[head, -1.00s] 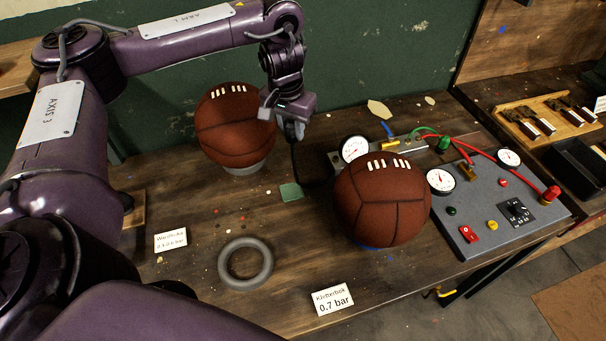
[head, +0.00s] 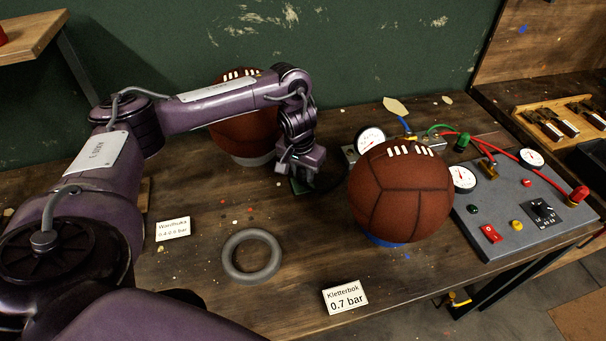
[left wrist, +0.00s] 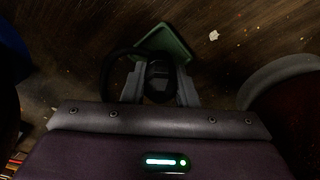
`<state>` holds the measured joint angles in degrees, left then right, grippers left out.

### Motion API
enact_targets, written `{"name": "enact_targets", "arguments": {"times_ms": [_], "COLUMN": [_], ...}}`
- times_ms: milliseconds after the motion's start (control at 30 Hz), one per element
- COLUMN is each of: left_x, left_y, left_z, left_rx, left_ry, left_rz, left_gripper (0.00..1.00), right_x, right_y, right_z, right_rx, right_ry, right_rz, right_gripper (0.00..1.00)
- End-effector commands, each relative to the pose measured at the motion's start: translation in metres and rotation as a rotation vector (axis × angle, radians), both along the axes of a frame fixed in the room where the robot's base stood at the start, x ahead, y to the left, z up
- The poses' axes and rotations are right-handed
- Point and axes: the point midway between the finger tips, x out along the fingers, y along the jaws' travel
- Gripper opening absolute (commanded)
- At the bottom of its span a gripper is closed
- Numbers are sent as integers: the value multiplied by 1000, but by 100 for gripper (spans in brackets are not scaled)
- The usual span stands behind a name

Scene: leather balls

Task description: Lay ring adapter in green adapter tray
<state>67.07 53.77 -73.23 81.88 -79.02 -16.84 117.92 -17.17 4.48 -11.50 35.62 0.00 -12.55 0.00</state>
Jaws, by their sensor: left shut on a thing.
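My left gripper (head: 300,178) is low over the far middle of the table. It is shut on a small dark round piece (left wrist: 159,80), which I take to be the ring adapter; its shape is hard to make out. A thin black hose loops beside the fingers. The green adapter tray (left wrist: 165,40) lies just beyond and under the fingertips, with its near part hidden. In the head view the gripper covers most of the tray. I cannot tell whether the piece touches the tray. My right gripper is not in view.
One brown leather ball (head: 402,192) stands right of the gripper on a blue support. Another ball (head: 243,132) stands behind my left arm on a grey support. A grey ring (head: 252,257) lies at the front. A gauge panel (head: 520,205) stands at the right.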

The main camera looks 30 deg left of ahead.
Motion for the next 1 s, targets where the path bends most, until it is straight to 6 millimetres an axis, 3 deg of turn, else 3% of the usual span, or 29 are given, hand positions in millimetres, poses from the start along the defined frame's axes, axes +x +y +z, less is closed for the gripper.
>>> {"name": "enact_targets", "arguments": {"times_ms": [100,400,433,567,867,1000], "left_x": [0,0,0,0,0,0], "left_y": [0,0,0,0,0,0], "left_z": [-8,-11,-11,-11,-10,1], "left_rx": [0,0,0,0,0,-1], "left_ry": [-1,0,0,-1,-1,-4], "left_rz": [1,0,0,0,0,0], "left_gripper": [0,0,29,46,48,48], "right_x": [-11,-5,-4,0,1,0], "right_y": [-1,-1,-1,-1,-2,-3], "right_z": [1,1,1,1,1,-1], "right_rx": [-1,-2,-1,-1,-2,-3], "right_ry": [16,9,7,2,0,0], "right_rz": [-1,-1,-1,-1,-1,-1], "right_gripper": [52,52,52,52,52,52]}}
